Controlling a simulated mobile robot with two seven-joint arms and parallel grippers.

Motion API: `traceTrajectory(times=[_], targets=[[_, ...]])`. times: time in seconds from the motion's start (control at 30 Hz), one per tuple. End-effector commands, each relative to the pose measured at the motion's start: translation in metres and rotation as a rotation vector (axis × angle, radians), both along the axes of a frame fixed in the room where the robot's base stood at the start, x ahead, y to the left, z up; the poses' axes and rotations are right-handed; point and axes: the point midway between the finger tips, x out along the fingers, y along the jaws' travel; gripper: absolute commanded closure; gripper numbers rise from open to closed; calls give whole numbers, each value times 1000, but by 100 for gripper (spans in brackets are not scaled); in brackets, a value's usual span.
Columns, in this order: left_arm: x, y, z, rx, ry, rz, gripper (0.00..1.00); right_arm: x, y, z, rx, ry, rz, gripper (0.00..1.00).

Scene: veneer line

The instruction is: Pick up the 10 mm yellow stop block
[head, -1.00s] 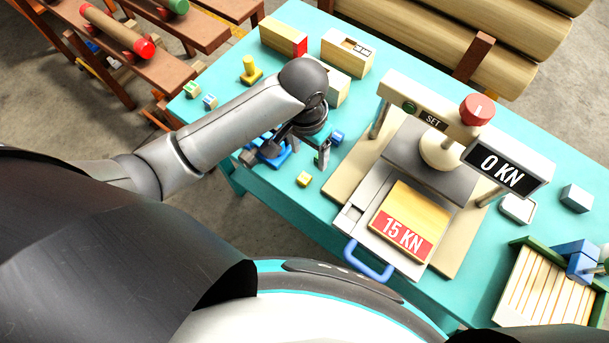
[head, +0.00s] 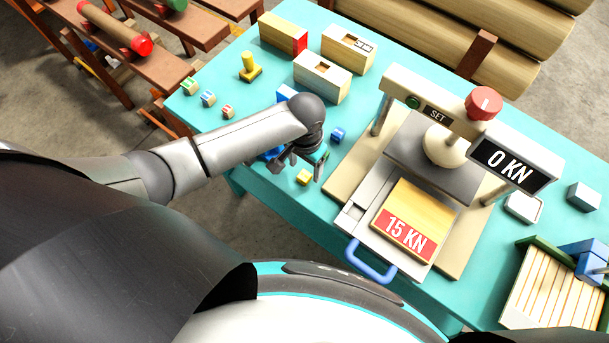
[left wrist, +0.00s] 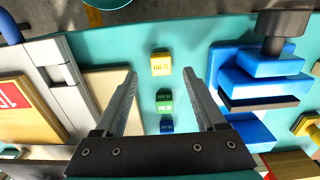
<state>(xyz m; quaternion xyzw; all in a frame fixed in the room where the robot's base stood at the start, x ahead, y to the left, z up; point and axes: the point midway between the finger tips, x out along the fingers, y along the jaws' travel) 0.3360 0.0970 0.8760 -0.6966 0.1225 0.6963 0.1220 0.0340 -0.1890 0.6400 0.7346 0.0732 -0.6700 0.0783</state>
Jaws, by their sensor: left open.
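The small yellow block (head: 304,178) lies on the turquoise table near its front edge, left of the press. It also shows in the left wrist view (left wrist: 160,66), with a printed label too small to read surely. My left gripper (head: 300,166) is open and empty close to the yellow block. In the left wrist view, its fingertips (left wrist: 160,78) stand apart to either side of the block in the picture, touching nothing visible. A green block (left wrist: 164,101) and a blue block (left wrist: 166,126) lie in line with it between the fingers. My right gripper is not visible.
The press (head: 430,165) with its blue-handled drawer stands right of the yellow block. A blue clamp-like fixture (left wrist: 255,75) is on the other side, partly hidden by my arm in the head view. Wooden boxes (head: 322,78) and small labelled blocks (head: 208,98) stand farther back.

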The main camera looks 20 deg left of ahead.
Motion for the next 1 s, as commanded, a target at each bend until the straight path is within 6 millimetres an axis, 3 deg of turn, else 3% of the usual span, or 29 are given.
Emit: traceTrajectory(times=[0.23,0.57,1.0], targets=[[1,1,-35,1,1,-1,28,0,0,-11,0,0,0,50],[1,1,-40,1,-1,-1,28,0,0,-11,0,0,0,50],[1,2,-40,1,0,-1,76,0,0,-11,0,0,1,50]])
